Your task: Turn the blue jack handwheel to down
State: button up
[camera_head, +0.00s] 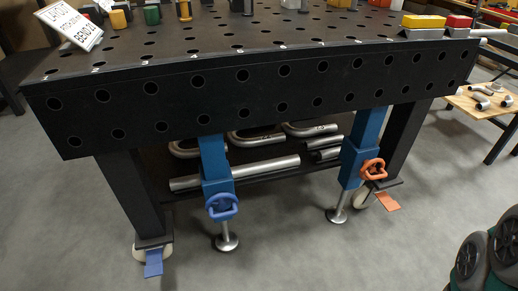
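The blue jack handwheel (222,207) sits on the front of a blue jack column (215,160) under the front edge of the black perforated table (170,105). Its column ends in a silver round foot (227,242) at the floor; I cannot tell whether the foot presses on it. An orange handwheel (373,169) is on a second blue jack column (361,145) to the right. My gripper is not in view.
A blue pedal (153,263) sticks out by the left caster, and an orange pedal (387,201) by the right one. Steel pipes (240,173) lie on a shelf under the table. Dark wheels (477,258) stand at the lower right. The grey floor (310,260) in front is clear.

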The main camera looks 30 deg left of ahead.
aim_at(220, 197)
jog(key=u, duration=1.75)
jog(key=l+u, duration=0.15)
jog(key=u, duration=0.3)
jog(key=l+u, duration=0.15)
jog(key=u, duration=0.3)
jog(key=k+l+u, duration=0.15)
jog(key=u, duration=0.3)
